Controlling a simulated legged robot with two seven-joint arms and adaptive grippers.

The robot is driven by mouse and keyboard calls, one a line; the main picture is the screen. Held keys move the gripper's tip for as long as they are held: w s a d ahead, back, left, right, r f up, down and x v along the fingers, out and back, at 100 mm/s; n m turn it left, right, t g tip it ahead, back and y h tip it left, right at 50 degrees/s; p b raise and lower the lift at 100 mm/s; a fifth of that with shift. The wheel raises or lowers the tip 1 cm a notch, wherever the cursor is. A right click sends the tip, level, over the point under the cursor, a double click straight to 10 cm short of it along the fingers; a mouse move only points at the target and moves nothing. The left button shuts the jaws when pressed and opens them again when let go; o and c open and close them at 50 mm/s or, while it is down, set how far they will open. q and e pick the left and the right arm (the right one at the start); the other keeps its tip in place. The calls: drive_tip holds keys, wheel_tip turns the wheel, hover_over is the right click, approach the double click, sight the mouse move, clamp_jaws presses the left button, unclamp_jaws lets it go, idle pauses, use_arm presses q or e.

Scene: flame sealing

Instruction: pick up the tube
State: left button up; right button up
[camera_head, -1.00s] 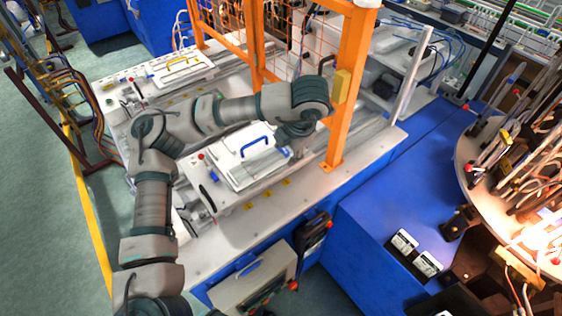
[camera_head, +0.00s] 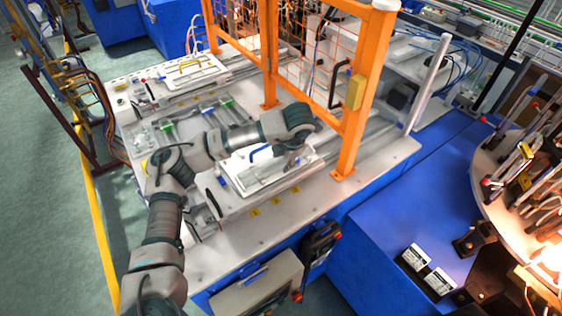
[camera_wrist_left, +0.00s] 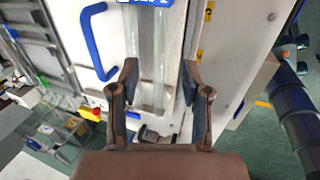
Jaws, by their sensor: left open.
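A clear, glassy tube-like strip (camera_wrist_left: 157,42) runs lengthwise between the fingers in the left wrist view, with a blue block at its far end. My left gripper (camera_wrist_left: 160,85) is open, one finger on each side of that strip. I cannot tell whether the fingers touch it. In the head view my left gripper (camera_head: 289,163) points down over the white fixture plate (camera_head: 268,178), and the strip cannot be made out there. My right gripper is not in view.
A blue handle (camera_wrist_left: 91,42) stands up left of the fingers in the wrist view. An orange post (camera_head: 364,95) and mesh guard rise just right of my gripper. Clear rods with green pieces (camera_head: 225,102) lie behind my arm. The blue tabletop (camera_head: 405,205) is mostly free.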

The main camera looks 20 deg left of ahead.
sight(280, 167)
use_arm(q)
drive_tip(key=x, duration=0.4)
drive_tip(key=shift+p, duration=0.3)
drive_tip(key=shift+f, duration=0.15)
drive_tip(key=shift+a, duration=0.1)
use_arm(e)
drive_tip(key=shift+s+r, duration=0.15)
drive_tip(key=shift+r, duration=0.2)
use_arm(q)
clamp_jaws()
